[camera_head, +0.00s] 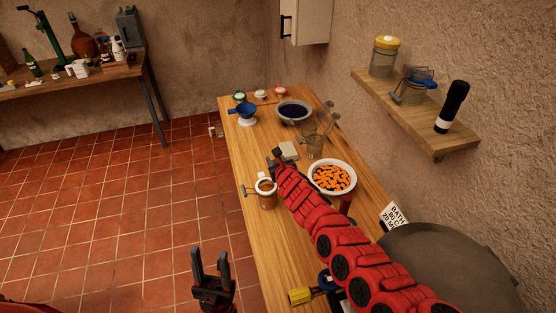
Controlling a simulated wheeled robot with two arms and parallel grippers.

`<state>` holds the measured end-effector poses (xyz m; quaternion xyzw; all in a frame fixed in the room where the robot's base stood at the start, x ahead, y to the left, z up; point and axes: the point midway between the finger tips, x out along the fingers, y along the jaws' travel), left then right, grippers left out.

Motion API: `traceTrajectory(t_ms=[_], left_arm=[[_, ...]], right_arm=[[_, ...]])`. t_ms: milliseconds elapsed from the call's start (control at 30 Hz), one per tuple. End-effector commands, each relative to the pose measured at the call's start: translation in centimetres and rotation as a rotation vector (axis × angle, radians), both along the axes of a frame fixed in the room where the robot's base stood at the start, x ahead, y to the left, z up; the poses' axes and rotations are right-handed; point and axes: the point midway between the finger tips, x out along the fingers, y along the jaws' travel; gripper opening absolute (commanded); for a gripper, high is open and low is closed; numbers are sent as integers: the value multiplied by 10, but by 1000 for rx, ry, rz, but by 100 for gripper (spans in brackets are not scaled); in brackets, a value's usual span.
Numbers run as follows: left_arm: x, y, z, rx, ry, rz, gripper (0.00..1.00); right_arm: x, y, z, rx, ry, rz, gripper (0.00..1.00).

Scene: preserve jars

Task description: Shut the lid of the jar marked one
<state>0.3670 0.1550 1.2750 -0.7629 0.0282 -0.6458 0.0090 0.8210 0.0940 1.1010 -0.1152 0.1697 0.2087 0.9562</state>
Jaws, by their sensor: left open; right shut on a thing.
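A small jar with orange-brown contents (267,198) stands on the wooden table, with a pale rim and a wire part at its left. A clear glass jar (314,146) stands further back with its glass lid (328,117) tilted up, open. I cannot read a mark on either jar. My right gripper (275,157) is beyond the small jar and left of the clear jar. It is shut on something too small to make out. My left gripper (211,264) is open and empty, off the table's left edge over the floor.
A white bowl of orange pieces (332,177), a bowl of dark fruit (293,112), a pale square thing (288,150) and a blue funnel (243,110) are on the table (250,154). A large dark pot (435,265) is at front right. A shelf (412,115) holds jars.

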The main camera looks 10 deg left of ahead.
Motion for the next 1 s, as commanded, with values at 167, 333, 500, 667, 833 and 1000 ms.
traceTrajectory(t_ms=[167,333,500,667,833,1000], left_arm=[[0,0,-1,0,0,0,50],[0,0,-1,0,0,0,50],[0,0,-1,0,0,0,50],[0,0,-1,0,0,0,50],[0,0,-1,0,0,0,50],[0,0,1,0,0,0,50]], right_arm=[[-4,5,-5,3,10,4,0],[-4,5,-5,4,12,4,0],[-4,5,-6,4,13,3,42],[-3,4,-5,3,10,3,66],[-3,3,-4,2,8,1,66],[-1,0,-2,2,8,0,66]])
